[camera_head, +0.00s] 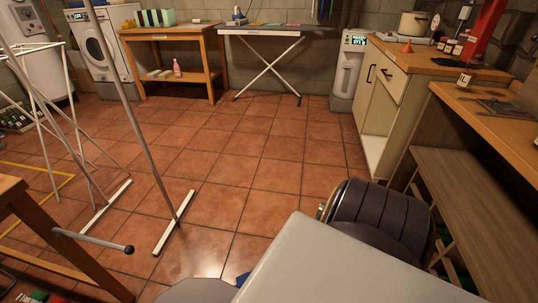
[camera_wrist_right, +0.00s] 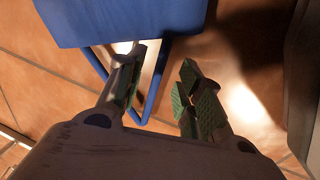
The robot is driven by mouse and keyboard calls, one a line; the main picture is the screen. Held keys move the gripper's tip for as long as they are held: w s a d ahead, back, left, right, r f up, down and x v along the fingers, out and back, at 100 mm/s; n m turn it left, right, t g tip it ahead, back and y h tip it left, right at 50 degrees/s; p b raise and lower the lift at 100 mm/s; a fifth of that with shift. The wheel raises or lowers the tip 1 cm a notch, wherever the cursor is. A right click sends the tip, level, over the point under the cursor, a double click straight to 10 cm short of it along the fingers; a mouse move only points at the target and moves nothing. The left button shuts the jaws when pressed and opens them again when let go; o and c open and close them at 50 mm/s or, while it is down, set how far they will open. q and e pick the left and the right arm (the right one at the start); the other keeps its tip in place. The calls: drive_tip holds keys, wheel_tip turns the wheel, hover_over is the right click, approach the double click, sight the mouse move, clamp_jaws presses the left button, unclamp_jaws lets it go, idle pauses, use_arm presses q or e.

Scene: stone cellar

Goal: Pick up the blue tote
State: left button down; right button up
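The blue tote (camera_wrist_right: 120,18) fills the upper left of the right wrist view as a smooth blue panel. A thin blue loop, apparently its handle (camera_wrist_right: 152,98), hangs from it in a V. My right gripper (camera_wrist_right: 160,85) is open, its green-padded fingers apart. One side of the loop runs between the fingers in the picture and the other passes behind the left finger. I cannot tell whether they touch. In the head view only a small blue patch (camera_head: 243,278), perhaps the tote, shows beside my pale arm cover. My left gripper is not in view.
The tiled floor (camera_head: 230,150) is open ahead. A drying rack (camera_head: 60,120) and a wooden table (camera_head: 20,195) stand at left. A wooden counter (camera_head: 440,62) and shelf unit (camera_head: 475,215) line the right. An ironing board (camera_head: 275,31) is at the back.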

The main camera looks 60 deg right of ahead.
drive_tip(key=shift+b+x, duration=0.55)
drive_tip(key=shift+x, duration=0.25)
drive_tip(key=shift+b+x, duration=0.65)
drive_tip(key=shift+x, duration=0.2)
drive_tip(key=shift+a, duration=0.1)
clamp_jaws()
